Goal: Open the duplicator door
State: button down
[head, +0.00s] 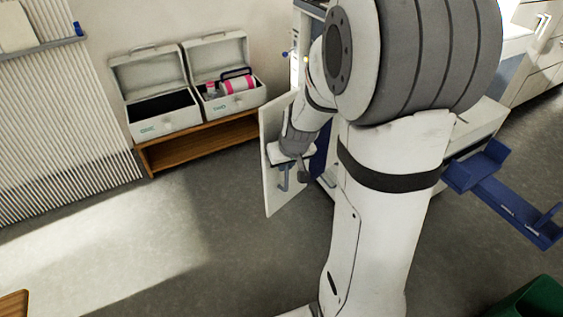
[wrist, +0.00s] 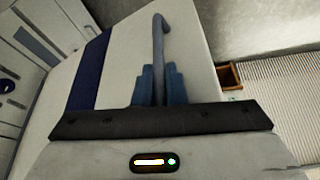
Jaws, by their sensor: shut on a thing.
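The duplicator door (head: 270,180) is a white panel standing swung out from the machine, partly open, at the middle of the head view. It also fills much of the wrist view (wrist: 110,65). A grey bar handle (wrist: 158,38) stands on the door. My gripper (wrist: 158,84) has its blue fingers closed around the lower part of this handle, and the bent end sticks out beyond them. In the head view my gripper (head: 288,164) is at the door's face. Most of the duplicator's body is hidden behind my arm.
Two white boxes with raised lids (head: 159,103) (head: 225,75) stand on a wooden bench (head: 205,147) at the left; one holds a pink bottle (head: 237,85). A blue tray (head: 505,195) juts out at the right. A green bin (head: 535,300) is bottom right. Floor left of the door is clear.

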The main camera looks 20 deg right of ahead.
jog(key=shift+s+d+f, duration=0.1)
jog(key=shift+s+d, duration=0.15)
jog(key=shift+s, duration=0.5)
jog(key=c, duration=1.5)
grip_release()
jog(key=shift+d, duration=0.1)
jog(key=p+v, duration=0.2)
jog(key=v, duration=0.6)
jog(key=shift+w, duration=0.1)
